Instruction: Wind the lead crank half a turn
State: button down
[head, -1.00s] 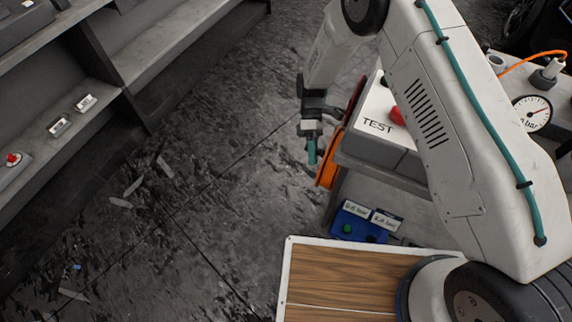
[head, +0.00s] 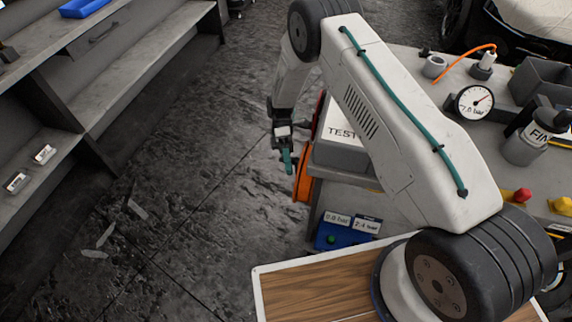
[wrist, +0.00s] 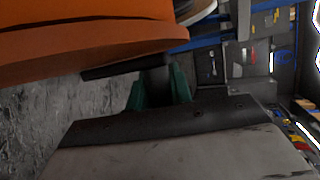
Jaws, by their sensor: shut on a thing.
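In the head view an orange reel (head: 302,182) hangs on the left side of the bench, seen nearly edge-on. My gripper (head: 288,158) is just left of it, with its teal fingers pointing down. In the wrist view the orange reel (wrist: 90,45) fills the upper left. A dark crank arm (wrist: 108,70) lies along its face. The dark crank handle (wrist: 157,78) stands between the teal fingers of my gripper (wrist: 160,92), which is shut on it. The fingers and my wrist hide the lower part of the handle.
A box marked TEST (head: 338,133) stands on the bench above the reel. A blue unit with small displays (head: 345,230) is below. A grey shelf (head: 160,60) is at the left; the floor between is open, with scraps. A pressure gauge (head: 474,102) stands at the right.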

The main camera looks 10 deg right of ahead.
jog(key=shift+d, duration=0.1)
jog(key=c, duration=1.3)
grip_release()
jog(key=shift+o, duration=0.2)
jog(key=v, duration=0.7)
jog(key=shift+w, duration=0.35)
jog(key=shift+r, duration=0.15)
